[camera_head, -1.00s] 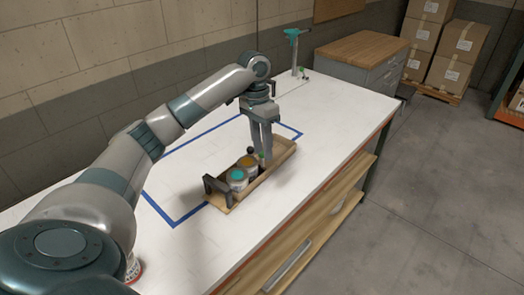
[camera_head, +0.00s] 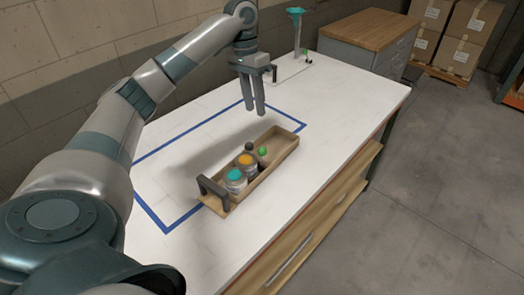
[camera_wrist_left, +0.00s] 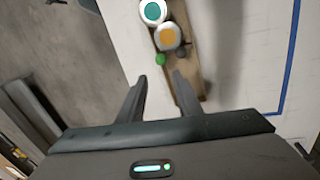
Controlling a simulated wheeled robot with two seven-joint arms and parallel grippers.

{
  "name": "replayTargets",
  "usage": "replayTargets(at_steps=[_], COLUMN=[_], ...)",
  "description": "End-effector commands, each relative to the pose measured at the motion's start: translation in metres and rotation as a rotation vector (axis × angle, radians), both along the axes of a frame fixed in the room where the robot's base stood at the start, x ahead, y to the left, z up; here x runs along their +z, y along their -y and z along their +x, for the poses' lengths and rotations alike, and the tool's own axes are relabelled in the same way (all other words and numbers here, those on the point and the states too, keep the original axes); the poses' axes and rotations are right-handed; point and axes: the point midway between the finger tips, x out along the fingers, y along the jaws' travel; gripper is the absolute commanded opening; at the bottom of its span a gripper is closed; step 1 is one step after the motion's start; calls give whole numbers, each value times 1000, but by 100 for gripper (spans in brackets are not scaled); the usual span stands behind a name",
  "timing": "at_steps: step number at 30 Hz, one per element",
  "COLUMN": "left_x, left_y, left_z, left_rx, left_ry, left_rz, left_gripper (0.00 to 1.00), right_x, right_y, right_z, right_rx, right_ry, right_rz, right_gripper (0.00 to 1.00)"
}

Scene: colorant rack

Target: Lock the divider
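The wooden tray (camera_head: 282,150) stands on the white table, with a dark handle (camera_head: 213,190) at its near end. It holds a teal-topped jar (camera_head: 235,178) and an orange-topped jar (camera_head: 246,162). Just beyond the jars are a green knob (camera_head: 262,151) and a dark knob (camera_head: 249,146); the divider panel itself is hard to make out. The left wrist view also shows the green knob (camera_wrist_left: 160,60) and dark knob (camera_wrist_left: 183,52). My left gripper (camera_head: 254,113) is above and behind the tray, its fingers apart and empty. My right gripper is out of view.
Blue tape (camera_head: 148,210) outlines an area around the tray. A teal-topped stand (camera_head: 297,30) is at the table's far end, near a wood-topped cabinet (camera_head: 362,40). The table's right side is clear up to its edge.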

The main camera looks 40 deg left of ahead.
Motion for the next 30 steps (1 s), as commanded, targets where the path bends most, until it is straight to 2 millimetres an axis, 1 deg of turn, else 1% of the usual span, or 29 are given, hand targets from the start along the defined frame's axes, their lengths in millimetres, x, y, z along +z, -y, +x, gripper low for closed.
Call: replayTargets(at_steps=[5,11,14,18,23,30], left_x=[-5,-22,-36,-60,-88,-130], left_y=[1,4,7,11,17,25], left_z=[0,-1,-2,-4,-5,-6], left_rx=[0,1,0,0,-1,0], left_ry=[-1,-2,-3,-5,-4,-3], left_rz=[1,0,1,1,1,1], left_gripper=[32,32,32,32,32,32], right_x=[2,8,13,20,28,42], right_y=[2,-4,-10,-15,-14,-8], right_z=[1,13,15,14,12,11], right_rx=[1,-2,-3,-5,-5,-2], right_ry=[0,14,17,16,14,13], right_rz=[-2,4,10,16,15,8], right_gripper=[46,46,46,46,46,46])
